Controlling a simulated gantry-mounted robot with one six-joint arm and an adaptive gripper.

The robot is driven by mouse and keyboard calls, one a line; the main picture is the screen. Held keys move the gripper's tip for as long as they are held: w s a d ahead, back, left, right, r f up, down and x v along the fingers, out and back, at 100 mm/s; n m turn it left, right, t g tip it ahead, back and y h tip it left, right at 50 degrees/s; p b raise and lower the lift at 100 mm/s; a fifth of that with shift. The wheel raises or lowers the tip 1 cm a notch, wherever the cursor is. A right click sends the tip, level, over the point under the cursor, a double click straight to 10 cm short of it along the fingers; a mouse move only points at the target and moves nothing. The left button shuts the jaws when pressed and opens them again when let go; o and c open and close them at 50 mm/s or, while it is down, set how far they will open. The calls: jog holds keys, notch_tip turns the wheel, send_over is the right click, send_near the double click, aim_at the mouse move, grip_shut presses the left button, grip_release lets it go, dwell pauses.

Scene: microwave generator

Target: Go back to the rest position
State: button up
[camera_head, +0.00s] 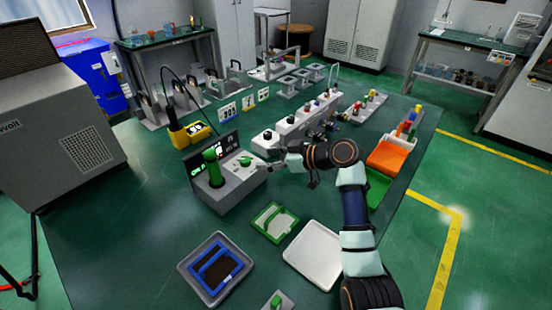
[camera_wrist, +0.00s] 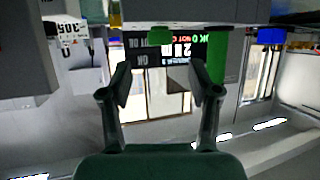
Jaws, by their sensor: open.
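My gripper (camera_head: 266,165) is at the right side of the grey control box (camera_head: 228,190) in the head view. My arm reaches there from the lower right. In the wrist view my gripper (camera_wrist: 162,88) has its two fingers apart, with nothing held between them. The box's dark display (camera_wrist: 178,50) with lit digits shows behind the fingers. A green upright cylinder (camera_head: 213,168) stands on the box; it also shows in the wrist view (camera_wrist: 217,60). A green knob (camera_head: 246,161) sits close to the fingertips; I cannot tell whether they touch.
A blue-framed tray (camera_head: 188,268), a green-framed tray (camera_head: 284,232) and a white tray (camera_head: 316,255) lie at the front of the green table. A yellow meter (camera_head: 199,130) stands behind the box. An orange-and-white bin (camera_head: 390,153) is right of my arm.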

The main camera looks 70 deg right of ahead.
jog(key=v, duration=0.3)
jog(key=shift+s, duration=0.15)
dwell(0.5)
